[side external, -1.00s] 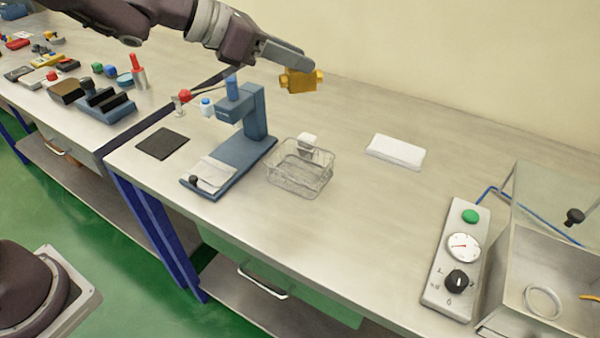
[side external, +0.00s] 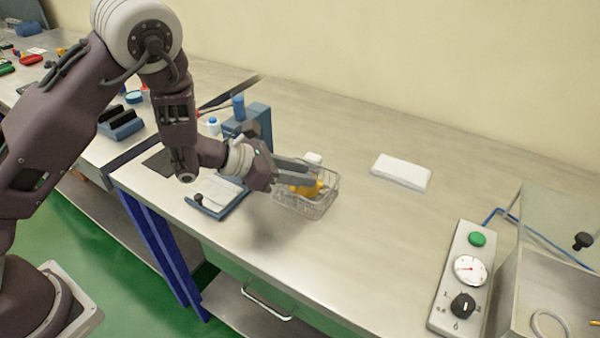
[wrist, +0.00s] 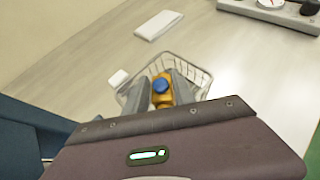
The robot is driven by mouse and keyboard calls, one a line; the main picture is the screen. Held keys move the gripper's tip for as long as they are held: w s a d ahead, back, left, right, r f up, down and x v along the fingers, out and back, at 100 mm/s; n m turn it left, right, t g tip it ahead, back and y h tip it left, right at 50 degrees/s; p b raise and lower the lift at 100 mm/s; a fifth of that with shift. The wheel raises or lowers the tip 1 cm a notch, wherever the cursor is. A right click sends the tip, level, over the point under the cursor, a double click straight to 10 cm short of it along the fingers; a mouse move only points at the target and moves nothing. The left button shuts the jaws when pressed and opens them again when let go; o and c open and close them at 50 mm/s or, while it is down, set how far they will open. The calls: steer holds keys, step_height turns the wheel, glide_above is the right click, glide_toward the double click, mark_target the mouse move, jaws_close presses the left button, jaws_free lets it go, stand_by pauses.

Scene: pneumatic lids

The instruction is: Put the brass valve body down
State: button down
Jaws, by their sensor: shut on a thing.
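The brass valve body (side external: 308,189) is a yellow-gold block, low over or inside the wire basket (side external: 324,206); I cannot tell whether it touches the basket's floor. In the wrist view the brass valve body (wrist: 162,92) has a blue round part on top and sits between the fingers of my gripper (wrist: 163,84). In the side view my gripper (side external: 312,180) reaches in over the basket from the left, shut on the valve body, whose near side is partly covered by the fingers.
A blue press-like stand (side external: 258,122) stands close to the left of the basket, behind my wrist. A small white block (side external: 313,158) is just behind the basket. A folded white cloth (side external: 401,172) lies to the right. A control panel (side external: 462,275) stands at front right; the bench between is clear.

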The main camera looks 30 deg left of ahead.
steer(key=c, duration=1)
jaws_free()
steer(key=shift+c, duration=0.2)
